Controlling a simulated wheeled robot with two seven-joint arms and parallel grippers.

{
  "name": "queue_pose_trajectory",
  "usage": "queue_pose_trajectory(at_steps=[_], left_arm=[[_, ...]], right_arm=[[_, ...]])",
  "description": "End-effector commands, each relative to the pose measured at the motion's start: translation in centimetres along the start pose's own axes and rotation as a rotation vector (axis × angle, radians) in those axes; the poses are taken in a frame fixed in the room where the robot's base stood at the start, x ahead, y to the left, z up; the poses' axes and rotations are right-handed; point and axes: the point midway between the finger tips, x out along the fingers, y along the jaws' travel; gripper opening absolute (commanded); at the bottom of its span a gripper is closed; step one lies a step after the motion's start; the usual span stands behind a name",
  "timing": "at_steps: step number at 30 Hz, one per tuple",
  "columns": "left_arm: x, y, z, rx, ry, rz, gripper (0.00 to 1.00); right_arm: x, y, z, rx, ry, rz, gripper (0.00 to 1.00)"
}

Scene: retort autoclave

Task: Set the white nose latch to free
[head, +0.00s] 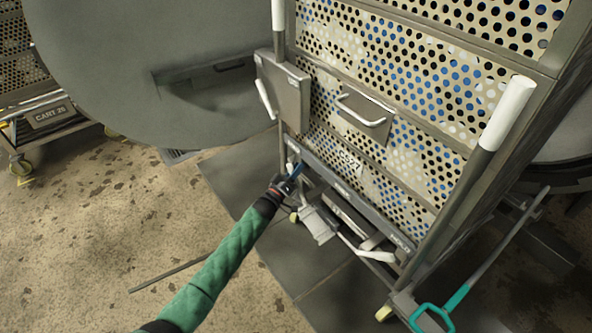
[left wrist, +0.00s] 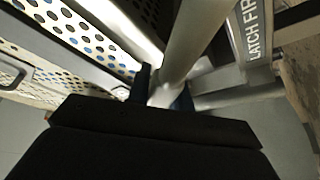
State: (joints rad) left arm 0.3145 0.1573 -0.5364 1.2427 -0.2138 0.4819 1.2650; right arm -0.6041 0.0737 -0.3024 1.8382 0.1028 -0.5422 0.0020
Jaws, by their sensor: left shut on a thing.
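My left gripper (head: 292,178) reaches in from the lower left to the lower front edge of the perforated cart (head: 345,165). It is shut on a pale bar end, which I take to be the white nose latch (left wrist: 162,95). In the left wrist view a dark finger and a blue-edged finger lie on either side of it (left wrist: 162,88). In the head view the gripper hides the latch, and its exact setting cannot be read. My right gripper is not in view.
A grey box with a white lever (head: 283,90) hangs on the cart's left side. A label reading "LATCH FIR…" (left wrist: 254,32) is beside the grip. A teal-handled bar (head: 445,308) leans at the lower right. The large round door (head: 150,60) stands behind; floor at left is mostly clear.

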Motion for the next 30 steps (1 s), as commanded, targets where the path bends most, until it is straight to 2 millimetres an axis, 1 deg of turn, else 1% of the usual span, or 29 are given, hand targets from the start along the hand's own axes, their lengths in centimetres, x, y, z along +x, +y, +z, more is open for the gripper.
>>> queue_pose_trajectory(at_steps=[8, 14, 23, 30], left_arm=[[0.0, 0.3, 0.0, 0.025, 0.0, 0.01, 0.0], [-0.1, 1.4, 0.1, 0.11, -0.001, 0.045, 0.0], [-0.4, 4.2, 0.8, 0.347, -0.001, 0.143, 0.0], [-0.9, 6.6, 2.0, 0.558, -0.001, 0.232, 0.0]], right_arm=[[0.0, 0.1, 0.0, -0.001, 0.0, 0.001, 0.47], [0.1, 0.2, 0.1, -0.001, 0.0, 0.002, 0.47], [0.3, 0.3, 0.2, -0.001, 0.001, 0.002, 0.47], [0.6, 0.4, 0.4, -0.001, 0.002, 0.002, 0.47]])
